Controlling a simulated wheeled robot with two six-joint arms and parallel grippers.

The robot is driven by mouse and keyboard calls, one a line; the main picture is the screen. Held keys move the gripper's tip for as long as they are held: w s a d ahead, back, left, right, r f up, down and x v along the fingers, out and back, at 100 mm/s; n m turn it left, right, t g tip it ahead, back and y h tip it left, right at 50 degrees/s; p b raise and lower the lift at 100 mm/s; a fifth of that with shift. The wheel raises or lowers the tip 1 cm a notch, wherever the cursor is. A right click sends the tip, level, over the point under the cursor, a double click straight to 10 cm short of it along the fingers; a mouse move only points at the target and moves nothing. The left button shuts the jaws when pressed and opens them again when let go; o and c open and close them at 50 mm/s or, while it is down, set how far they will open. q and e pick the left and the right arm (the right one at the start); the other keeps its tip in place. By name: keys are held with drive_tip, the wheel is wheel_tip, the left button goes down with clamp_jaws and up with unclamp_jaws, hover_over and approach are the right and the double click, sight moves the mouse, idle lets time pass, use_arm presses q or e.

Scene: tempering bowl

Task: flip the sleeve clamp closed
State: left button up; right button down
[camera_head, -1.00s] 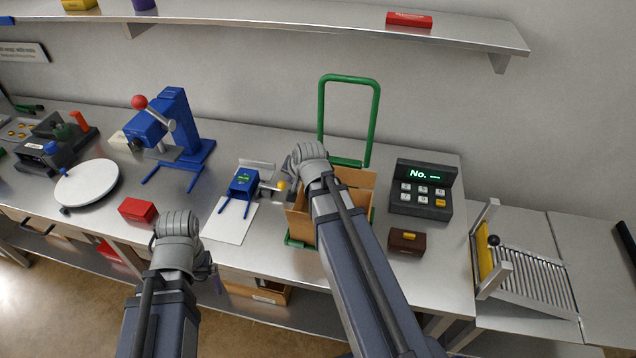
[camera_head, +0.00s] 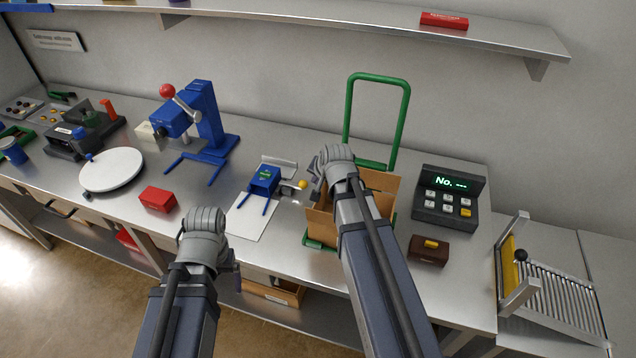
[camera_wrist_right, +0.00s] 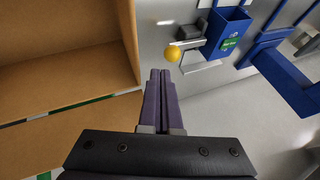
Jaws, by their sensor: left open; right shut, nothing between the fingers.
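A small blue device (camera_head: 264,182) with a bar ending in a yellow ball knob (camera_head: 303,184) stands mid-bench; I take it for the sleeve clamp. The right wrist view shows its blue body (camera_wrist_right: 226,30) and the yellow ball (camera_wrist_right: 172,54). My right gripper (camera_wrist_right: 160,74) is shut and empty, its tips close to the ball; I cannot tell whether they touch. In the head view its fingers are hidden behind the wrist. My left gripper (camera_head: 205,228) hangs near the bench's front edge, left of the white sheet, holding nothing visible; its fingers are hidden there.
An open cardboard box (camera_head: 377,188) in a green-handled frame (camera_head: 404,110) stands beside my right gripper. A keypad display (camera_head: 446,197) and brown box (camera_head: 428,250) are to its right. A red box (camera_head: 157,199), blue press (camera_head: 207,120) and white disc (camera_head: 112,170) lie left.

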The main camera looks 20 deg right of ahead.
sight(304, 183)
drive_tip(key=b+x, duration=0.4)
drive_tip(key=x, duration=0.3)
drive_tip(key=shift+b, duration=0.3)
drive_tip(key=shift+r, duration=0.1)
drive_tip(key=shift+s, duration=0.1)
drive_tip(key=shift+w+a, duration=0.75)
drive_tip(key=shift+a, duration=0.15)
drive_tip(key=shift+r, duration=0.15)
